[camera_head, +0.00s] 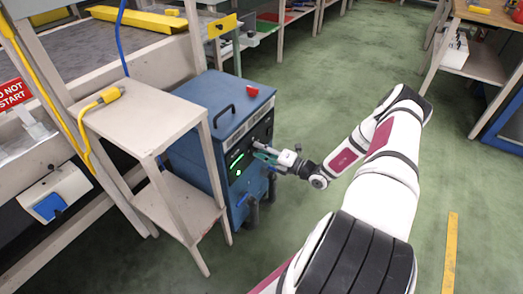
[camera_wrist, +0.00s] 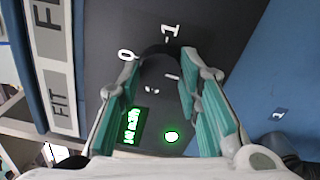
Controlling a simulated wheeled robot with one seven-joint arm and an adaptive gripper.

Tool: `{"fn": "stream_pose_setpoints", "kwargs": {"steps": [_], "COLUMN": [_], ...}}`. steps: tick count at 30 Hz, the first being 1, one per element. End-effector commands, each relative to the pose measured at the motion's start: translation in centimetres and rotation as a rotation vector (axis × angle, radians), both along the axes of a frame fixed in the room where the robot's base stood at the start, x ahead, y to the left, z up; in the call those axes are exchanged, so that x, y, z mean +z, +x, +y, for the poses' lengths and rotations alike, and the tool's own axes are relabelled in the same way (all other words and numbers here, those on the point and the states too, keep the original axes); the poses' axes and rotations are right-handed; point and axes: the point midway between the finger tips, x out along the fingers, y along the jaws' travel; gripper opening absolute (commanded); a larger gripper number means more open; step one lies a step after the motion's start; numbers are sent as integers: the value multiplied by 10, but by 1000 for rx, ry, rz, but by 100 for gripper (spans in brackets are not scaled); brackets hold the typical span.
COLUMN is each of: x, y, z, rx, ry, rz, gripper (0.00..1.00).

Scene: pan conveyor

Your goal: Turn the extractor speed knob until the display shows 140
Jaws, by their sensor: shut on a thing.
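The blue extractor (camera_head: 195,110) stands on the floor beside a small wooden stand. My gripper (camera_head: 264,153) reaches its dark front panel from the right. In the wrist view, my gripper's teal fingers (camera_wrist: 158,80) are on both sides of the round black speed knob (camera_wrist: 158,62), shut on it. White marks "0" and "1" are printed around the knob. The lit green display (camera_wrist: 132,126) is turned sideways beside the left finger, and its digits are too small to read surely. It also shows in the head view (camera_head: 237,162). A green lit button (camera_wrist: 171,137) is near it.
The wooden stand (camera_head: 150,105), with a yellow connector on top, is close to the extractor's left. A red button (camera_head: 253,90) and a black handle are on the extractor's top. Open green floor (camera_head: 330,75) lies behind and to the right.

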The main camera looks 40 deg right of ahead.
Motion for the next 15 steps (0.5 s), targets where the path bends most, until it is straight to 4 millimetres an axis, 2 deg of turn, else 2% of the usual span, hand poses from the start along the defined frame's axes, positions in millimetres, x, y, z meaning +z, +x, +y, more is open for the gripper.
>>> {"fn": "stream_pose_setpoints", "kwargs": {"steps": [15], "x": [0], "y": [0], "z": [0], "rx": [0], "ry": [68], "rz": [25], "gripper": [4]}}
